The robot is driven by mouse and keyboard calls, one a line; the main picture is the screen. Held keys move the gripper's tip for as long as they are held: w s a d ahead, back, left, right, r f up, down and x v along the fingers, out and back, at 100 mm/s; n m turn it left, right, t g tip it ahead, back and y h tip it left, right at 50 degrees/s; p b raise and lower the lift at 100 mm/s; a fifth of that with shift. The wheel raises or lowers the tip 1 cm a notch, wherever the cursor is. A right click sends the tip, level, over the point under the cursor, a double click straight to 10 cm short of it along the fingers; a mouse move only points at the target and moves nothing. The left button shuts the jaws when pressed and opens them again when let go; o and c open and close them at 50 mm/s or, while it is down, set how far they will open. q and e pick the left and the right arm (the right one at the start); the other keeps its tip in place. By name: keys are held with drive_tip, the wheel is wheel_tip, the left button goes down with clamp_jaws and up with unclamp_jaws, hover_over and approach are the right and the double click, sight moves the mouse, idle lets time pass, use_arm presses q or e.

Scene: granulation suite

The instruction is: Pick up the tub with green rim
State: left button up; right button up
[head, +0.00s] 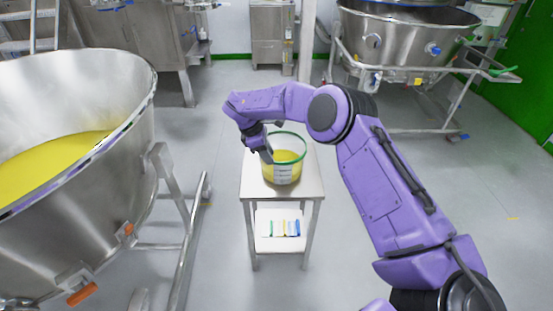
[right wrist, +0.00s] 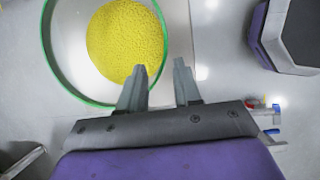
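The tub with green rim (head: 282,174) is a clear tub with yellow granules inside, standing upright on a small steel table (head: 254,186). In the right wrist view the tub (right wrist: 70,45) fills the upper left, seen from above. My right gripper (head: 264,153) is at the tub's left edge in the head view. In the right wrist view the right gripper (right wrist: 159,66) is open. Its left finger overlaps the tub's opening and its right finger lies outside, with the green rim running between them. I cannot tell whether either finger touches. My left gripper is not in view.
A large steel bowl (head: 110,85) with yellow powder stands at the left on a wheeled frame. Another steel vessel (head: 400,45) stands at the back right. Small coloured items (head: 281,228) lie on the table's lower shelf.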

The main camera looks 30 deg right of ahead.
sight(282, 174)
drive_tip(key=shift+g, duration=0.3)
drive_tip(key=x, duration=0.3)
drive_tip(key=d+p+x, duration=0.1)
drive_tip(key=x, duration=0.5)
drive_tip(key=shift+s+d+r+p, duration=0.25)
drive_tip(key=shift+s+r+p, duration=0.05)
drive_tip(key=shift+r, duration=0.05)
drive_tip(key=shift+s+a+r, duration=0.2)
drive_tip(key=shift+s+a, duration=0.05)
drive_tip(key=shift+a, duration=0.15)
drive_tip(key=shift+w+d+f, duration=0.15)
clamp_jaws()
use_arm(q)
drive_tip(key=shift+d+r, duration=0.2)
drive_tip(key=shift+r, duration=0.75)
use_arm(e)
drive_tip(key=shift+w, duration=0.1)
